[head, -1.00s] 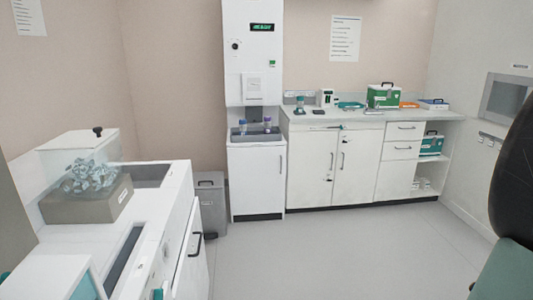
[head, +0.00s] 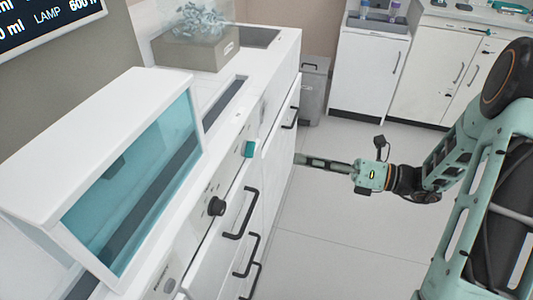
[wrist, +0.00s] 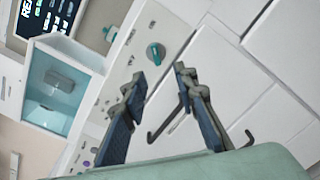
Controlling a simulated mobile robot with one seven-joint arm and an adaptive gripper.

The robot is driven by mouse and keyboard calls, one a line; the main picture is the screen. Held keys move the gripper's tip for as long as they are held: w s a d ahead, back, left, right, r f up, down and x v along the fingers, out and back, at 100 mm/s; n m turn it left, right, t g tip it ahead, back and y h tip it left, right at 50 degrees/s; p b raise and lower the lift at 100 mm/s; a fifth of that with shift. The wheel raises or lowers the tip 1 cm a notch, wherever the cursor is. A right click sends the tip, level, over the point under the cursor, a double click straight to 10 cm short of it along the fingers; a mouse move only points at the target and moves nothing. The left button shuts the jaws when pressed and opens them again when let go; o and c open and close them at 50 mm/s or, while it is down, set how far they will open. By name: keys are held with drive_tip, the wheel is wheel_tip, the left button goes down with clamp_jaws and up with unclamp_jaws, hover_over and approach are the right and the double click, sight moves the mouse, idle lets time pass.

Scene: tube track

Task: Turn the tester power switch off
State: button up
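The tester is a white bench unit with a tilted teal window (head: 140,170); the window also shows in the wrist view (wrist: 55,92). Its front panel carries a teal rotary knob (head: 249,149), a black round knob (head: 216,206) and small buttons. The teal knob shows clearly in the wrist view (wrist: 155,53), just beyond the fingertips and apart from them. My gripper (head: 299,158) is right of the panel, pointing at the bench front. In the wrist view its fingers (wrist: 160,76) are apart and empty.
Drawers with black handles (head: 240,213) line the bench front below the panel. A lit screen (head: 45,18) hangs at upper left. A grey bin (head: 314,88) stands past the bench end. The floor (head: 340,220) beside the bench is clear.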

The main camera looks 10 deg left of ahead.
sight(249, 149)
drive_tip(key=a+b, duration=0.2)
drive_tip(key=a, duration=0.9)
drive_tip(key=shift+w+a, duration=0.15)
drive_tip(key=shift+a, duration=0.1)
clamp_jaws()
